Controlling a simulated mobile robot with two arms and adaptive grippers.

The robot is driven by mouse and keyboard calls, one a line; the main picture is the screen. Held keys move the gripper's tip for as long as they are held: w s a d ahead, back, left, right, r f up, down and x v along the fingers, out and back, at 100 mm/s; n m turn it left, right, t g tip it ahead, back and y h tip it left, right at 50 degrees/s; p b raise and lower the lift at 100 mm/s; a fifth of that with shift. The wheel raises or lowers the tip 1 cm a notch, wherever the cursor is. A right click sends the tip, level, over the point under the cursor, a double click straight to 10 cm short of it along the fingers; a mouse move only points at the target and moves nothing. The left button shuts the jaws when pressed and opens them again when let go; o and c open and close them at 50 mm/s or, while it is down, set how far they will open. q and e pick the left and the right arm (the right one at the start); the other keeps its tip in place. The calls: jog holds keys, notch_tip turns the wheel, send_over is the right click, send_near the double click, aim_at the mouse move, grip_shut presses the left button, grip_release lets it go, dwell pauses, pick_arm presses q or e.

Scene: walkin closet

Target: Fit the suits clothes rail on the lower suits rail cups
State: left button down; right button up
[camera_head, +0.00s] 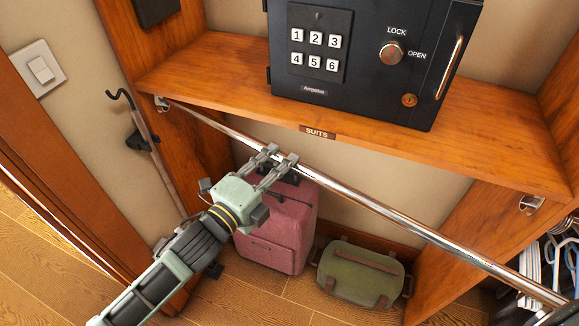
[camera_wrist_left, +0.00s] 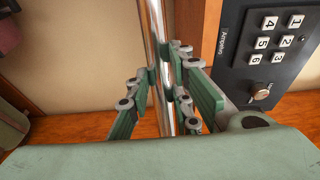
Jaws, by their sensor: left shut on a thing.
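The suits clothes rail (camera_head: 385,218) is a long chrome tube slanting from upper left to lower right below the SUITS shelf. My left gripper (camera_head: 276,158) is shut around it, left of its middle; the left wrist view shows the rail (camera_wrist_left: 155,18) between the green finger pads (camera_wrist_left: 167,86). The rail's far left end appears at the left cup (camera_head: 161,103); I cannot tell whether it is seated. The right cup (camera_head: 531,204) is bare on the right panel. The rail passes well below it in the picture, its right end near the lower right edge. My right gripper is not clearly visible.
A wooden shelf (camera_head: 400,137) with a black safe (camera_head: 365,60) is above the rail. A pink suitcase (camera_head: 280,235) and a green bag (camera_head: 360,272) stand below. Hangers (camera_head: 555,262) crowd the lower right, and a hooked stick (camera_head: 150,145) leans at left.

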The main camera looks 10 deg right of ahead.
pick_arm(q)
jog(key=shift+w+a+r, duration=0.15)
jog(key=shift+w+a, duration=0.35)
jog(key=shift+a, duration=0.25)
jog(key=w+d+n+t+y+b, duration=0.2)
jog(key=w+d+t+y+b, duration=0.1)
jog(key=w+d, duration=0.3)
jog(key=shift+w+n+b, duration=0.4)
jog(key=shift+w+b, duration=0.1)
jog(key=shift+w, duration=0.5)
jog(key=shift+s+a+r, duration=0.1)
jog(key=shift+s, duration=0.05)
jog(key=shift+p, duration=0.3)
jog(key=shift+f+b, duration=0.8)
jog(key=shift+f, duration=0.8)
dwell(1.1)
dwell(0.3)
jog(key=c, duration=1.5)
grip_release()
